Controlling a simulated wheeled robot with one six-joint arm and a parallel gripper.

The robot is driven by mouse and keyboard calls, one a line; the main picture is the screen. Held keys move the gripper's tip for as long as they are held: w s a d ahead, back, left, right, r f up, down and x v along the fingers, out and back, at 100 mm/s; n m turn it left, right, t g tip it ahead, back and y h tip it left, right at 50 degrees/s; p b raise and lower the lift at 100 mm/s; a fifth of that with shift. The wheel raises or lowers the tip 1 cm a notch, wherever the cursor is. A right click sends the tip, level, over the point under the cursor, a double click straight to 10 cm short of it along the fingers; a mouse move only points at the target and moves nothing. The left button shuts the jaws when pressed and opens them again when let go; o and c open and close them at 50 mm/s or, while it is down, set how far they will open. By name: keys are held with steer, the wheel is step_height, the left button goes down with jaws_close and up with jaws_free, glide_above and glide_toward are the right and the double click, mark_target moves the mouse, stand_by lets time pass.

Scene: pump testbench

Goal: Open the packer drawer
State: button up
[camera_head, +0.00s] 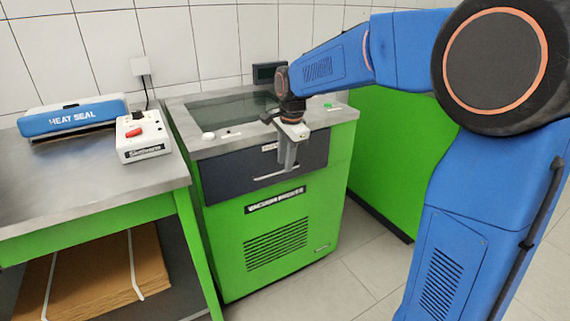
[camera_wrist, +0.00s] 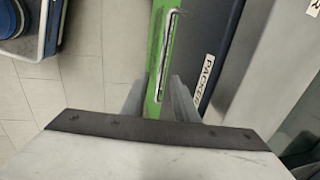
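The packer is a green cabinet (camera_head: 315,225) with a steel top. Its dark grey drawer (camera_head: 230,178) spans the upper front and looks shut. The drawer's slim pale handle (camera_head: 270,176) runs across the lower part of the drawer front, and it also shows in the wrist view (camera_wrist: 166,50). My gripper (camera_head: 287,162) points down in front of the drawer, with its fingertips close to the handle.
A steel-topped bench (camera_head: 80,185) stands at the left, with a blue heat sealer (camera_head: 72,117) and a white control box with a red switch (camera_head: 142,137). Cardboard sheets (camera_head: 95,280) lie on its lower shelf. Another green cabinet (camera_head: 405,150) stands at the right. Tiled floor is free in front.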

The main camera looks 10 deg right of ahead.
steer(key=shift+w+f, duration=0.15)
steer(key=shift+f, duration=0.75)
jaws_close()
stand_by(0.9)
